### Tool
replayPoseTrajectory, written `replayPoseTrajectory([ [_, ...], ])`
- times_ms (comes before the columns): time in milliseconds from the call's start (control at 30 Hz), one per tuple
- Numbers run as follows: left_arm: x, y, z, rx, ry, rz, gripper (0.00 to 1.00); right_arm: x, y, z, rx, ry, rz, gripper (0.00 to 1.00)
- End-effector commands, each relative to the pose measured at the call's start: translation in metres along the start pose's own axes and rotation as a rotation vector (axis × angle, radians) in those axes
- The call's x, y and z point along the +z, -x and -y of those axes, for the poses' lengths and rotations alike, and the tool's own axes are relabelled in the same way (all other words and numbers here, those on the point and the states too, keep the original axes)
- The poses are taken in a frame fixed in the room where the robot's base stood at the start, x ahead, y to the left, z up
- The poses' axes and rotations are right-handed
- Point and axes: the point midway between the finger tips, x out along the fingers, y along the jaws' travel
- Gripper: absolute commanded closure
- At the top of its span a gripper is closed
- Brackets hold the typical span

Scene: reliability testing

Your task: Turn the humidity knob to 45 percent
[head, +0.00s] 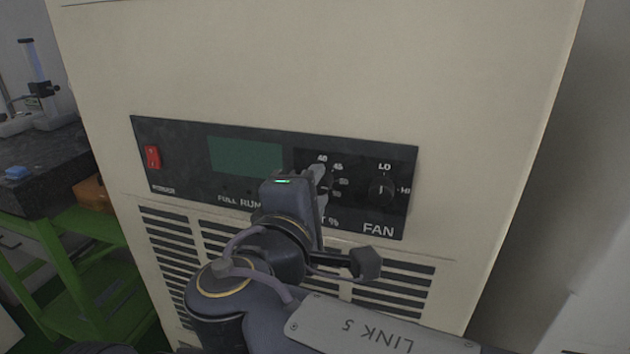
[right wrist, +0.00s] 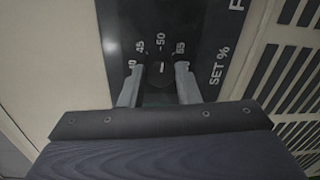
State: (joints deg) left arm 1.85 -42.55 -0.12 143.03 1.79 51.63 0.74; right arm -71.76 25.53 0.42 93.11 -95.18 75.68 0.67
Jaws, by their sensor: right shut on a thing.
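The humidity knob (right wrist: 160,75) is a small dark round knob on the black control panel (head: 400,165), above the "SET %" lettering. White numbers 40, 45, 50 and 55 stand around it in the right wrist view. A small light mark shows on the knob, but I cannot tell surely which number it points to. My right gripper (head: 322,182) is shut on the knob, with one finger on each side; the fingers also show in the right wrist view (right wrist: 159,84). In the head view the gripper hides much of the knob. My left gripper is not in view.
The fan knob (head: 382,190) sits close to the right of the humidity knob. A red power switch (head: 152,157) and a green display (head: 246,157) are on the panel's left. Vent slots (head: 390,283) lie below. A green cart (head: 75,265) stands at the left.

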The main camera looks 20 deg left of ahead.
Motion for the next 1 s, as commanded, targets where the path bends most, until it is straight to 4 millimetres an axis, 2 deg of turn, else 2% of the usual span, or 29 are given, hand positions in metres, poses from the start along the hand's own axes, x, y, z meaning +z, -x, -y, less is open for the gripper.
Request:
replayPoseTrajectory([
  [600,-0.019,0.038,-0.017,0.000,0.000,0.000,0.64,-0.001,0.001,-0.002,-0.009,0.570,0.032,0.93],
  [1000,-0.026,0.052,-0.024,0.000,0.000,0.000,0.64,-0.002,0.000,0.001,-0.012,0.790,0.044,0.93],
])
